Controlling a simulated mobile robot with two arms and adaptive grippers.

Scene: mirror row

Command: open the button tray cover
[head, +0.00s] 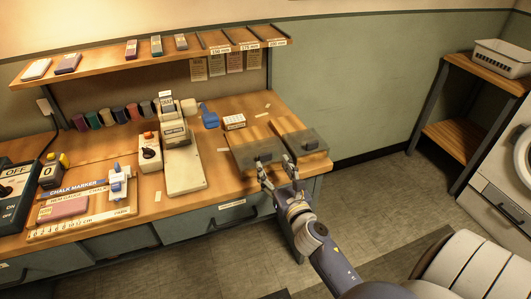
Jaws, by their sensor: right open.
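The button tray sits at the right end of the wooden workbench. Its dark see-through cover (244,156) lies flat and looks closed, with a dark knob near its front edge. A second, similar grey cover (298,133) lies just right of it; I cannot tell whether both belong to one tray. The contents are too dim to make out. My right gripper (275,166) is open and empty, its two fingers spread at the front edge of the covers near the knob. I cannot tell whether a finger touches. My left gripper is out of view.
A white button press (183,160), a blue tape dispenser (209,117) and a small white box (234,122) stand left of and behind the covers. A shelf (150,62) hangs above. Drawers are below the bench top. Open floor lies to the right.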

